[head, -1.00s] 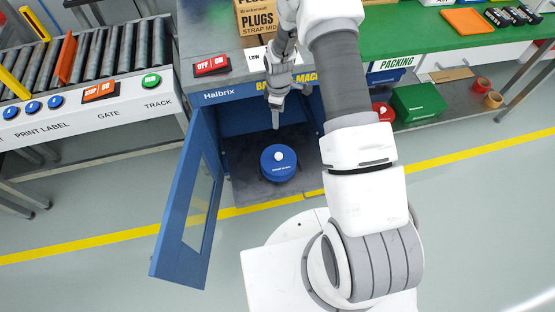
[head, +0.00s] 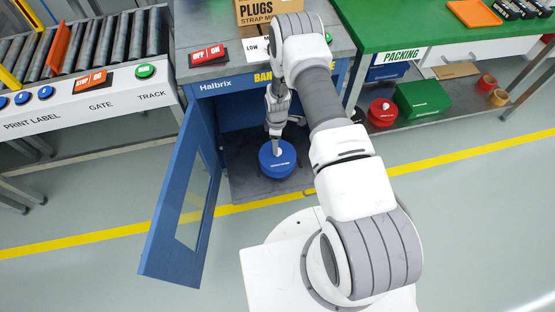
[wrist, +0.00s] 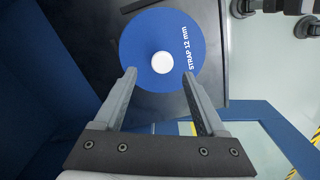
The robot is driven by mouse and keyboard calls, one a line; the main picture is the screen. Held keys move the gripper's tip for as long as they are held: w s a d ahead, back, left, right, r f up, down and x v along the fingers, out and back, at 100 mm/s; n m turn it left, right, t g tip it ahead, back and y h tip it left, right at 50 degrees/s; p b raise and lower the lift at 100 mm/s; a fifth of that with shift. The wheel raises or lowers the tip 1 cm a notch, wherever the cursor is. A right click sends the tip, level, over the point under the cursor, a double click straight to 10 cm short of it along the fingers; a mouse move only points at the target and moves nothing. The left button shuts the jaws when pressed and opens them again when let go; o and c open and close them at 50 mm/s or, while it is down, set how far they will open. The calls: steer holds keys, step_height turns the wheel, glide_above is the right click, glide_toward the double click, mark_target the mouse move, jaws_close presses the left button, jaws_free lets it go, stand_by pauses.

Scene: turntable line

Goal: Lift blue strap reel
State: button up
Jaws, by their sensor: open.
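The blue strap reel (head: 277,160) lies flat on the dark floor of the blue cabinet, with a white knob on top. In the wrist view the reel (wrist: 160,28) shows its "STRAP 12 mm" lettering and the round white knob (wrist: 162,62). My gripper (head: 275,145) is low inside the cabinet, above the reel. In the wrist view my gripper (wrist: 159,75) is open, its fingertips on either side of the knob and apart from it. Nothing is held. The exact height of the fingertips over the reel cannot be told.
The blue cabinet door (head: 181,208) stands open at the left. The cabinet top (head: 222,28) carries a red switch box (head: 208,54) and a plugs carton (head: 262,15). A red reel (head: 381,112) and a green box (head: 423,99) sit on the shelf at the right.

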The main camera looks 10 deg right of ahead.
mark_target(278, 157)
steer(key=f, duration=0.2)
steer(key=f+b, duration=0.1)
steer(key=f, duration=0.2)
steer(key=shift+s+f+b, duration=0.2)
steer(key=shift+f+b, duration=0.1)
steer(key=shift+f, duration=0.05)
jaws_close()
stand_by(0.3)
steer(key=shift+r, duration=0.1)
stand_by(0.8)
